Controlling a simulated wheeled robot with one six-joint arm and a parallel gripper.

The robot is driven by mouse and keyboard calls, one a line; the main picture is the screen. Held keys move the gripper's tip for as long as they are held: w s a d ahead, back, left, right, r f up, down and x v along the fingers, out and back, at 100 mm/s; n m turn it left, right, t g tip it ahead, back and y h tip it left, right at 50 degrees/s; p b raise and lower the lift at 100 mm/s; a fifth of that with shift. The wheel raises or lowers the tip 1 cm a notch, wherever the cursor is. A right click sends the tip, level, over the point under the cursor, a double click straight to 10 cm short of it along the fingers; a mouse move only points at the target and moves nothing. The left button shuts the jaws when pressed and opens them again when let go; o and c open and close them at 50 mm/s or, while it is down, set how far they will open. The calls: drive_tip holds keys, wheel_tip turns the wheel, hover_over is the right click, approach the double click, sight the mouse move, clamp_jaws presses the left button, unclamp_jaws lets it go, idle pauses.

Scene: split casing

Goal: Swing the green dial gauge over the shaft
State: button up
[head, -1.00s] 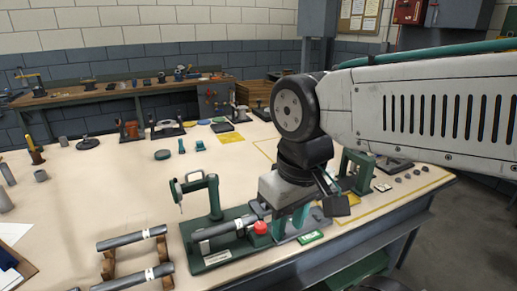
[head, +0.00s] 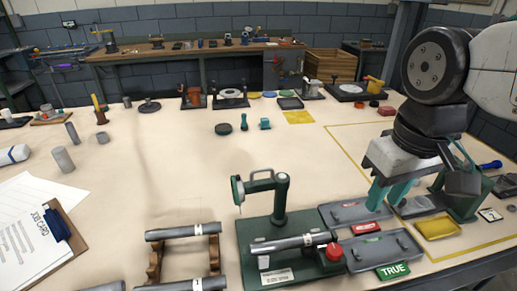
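The green dial gauge (head: 238,190) is on the end of a short swing arm on a green post (head: 281,200). The arm points left, and the gauge is behind and to the left of the shaft, not over it. The grey shaft (head: 290,243) lies across the green base (head: 246,230), with a red knob (head: 334,252) at its right end. My gripper (head: 388,208) points down to the right of the post, over the trays. Its two teal fingers look apart with nothing between them. It is clear of the gauge and post.
Two grey trays, one with a red tag (head: 367,228) and one with a green TRUE tag (head: 393,270), lie right of the base. Shafts rest on a wooden rack (head: 155,262) at left.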

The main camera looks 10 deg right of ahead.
drive_tip(key=w+a+r+n+g, duration=0.1)
drive_tip(key=w+a+r+n, duration=0.15)
drive_tip(key=w+n, duration=0.3)
drive_tip(key=w+a+r+n+g, duration=0.1)
drive_tip(key=w+a+n, duration=0.3)
drive_tip(key=w, duration=0.3)
drive_tip(key=n+g, duration=0.1)
drive_tip(key=n, duration=0.7)
hover_over(261, 180)
wheel_tip(261, 180, down, 10)
drive_tip(key=shift+w+f, duration=0.1)
drive_tip(key=shift+f, duration=0.05)
clamp_jaws()
